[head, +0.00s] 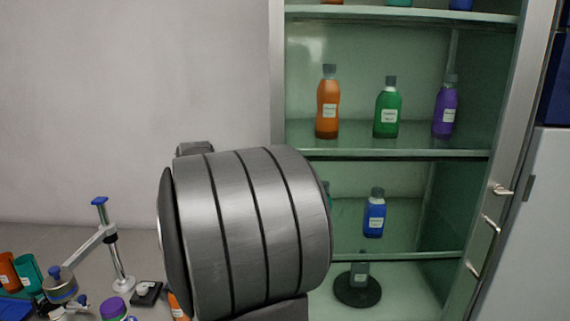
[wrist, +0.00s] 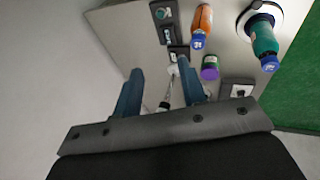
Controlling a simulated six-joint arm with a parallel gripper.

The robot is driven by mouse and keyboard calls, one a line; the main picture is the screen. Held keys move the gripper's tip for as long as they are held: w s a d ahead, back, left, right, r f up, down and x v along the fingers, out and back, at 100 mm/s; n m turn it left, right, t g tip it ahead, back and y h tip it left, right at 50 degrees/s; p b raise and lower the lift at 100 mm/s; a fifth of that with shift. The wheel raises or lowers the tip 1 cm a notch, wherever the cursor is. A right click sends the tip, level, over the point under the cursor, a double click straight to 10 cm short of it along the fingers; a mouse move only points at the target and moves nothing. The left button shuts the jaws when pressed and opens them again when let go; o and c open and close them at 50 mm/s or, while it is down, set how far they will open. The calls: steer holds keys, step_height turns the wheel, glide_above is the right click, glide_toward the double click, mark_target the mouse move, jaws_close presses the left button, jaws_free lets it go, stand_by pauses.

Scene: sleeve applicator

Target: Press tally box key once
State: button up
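My gripper (wrist: 160,67) shows in the wrist view as two blue fingers standing apart, with nothing clamped between them. A thin metallic rod (wrist: 167,96) and a small pale piece show in the gap, beyond the fingers. I cannot tell for sure which thing is the tally box. A small dark box with a pale round top (head: 147,291) sits on the bench in the head view. In the wrist view, several small dark panels (wrist: 165,12) lie above the gap, and a grey unit (wrist: 238,91) is right of the fingers. My arm hides the gripper in the head view.
A post stand with a side arm (head: 115,262) rises from the bench at left. Orange (wrist: 202,27), teal (wrist: 264,42) and purple-capped (wrist: 210,68) bottles stand near my fingers. An open shelf cabinet (head: 400,154) with bottles is at right.

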jaws_close()
stand_by(1.2)
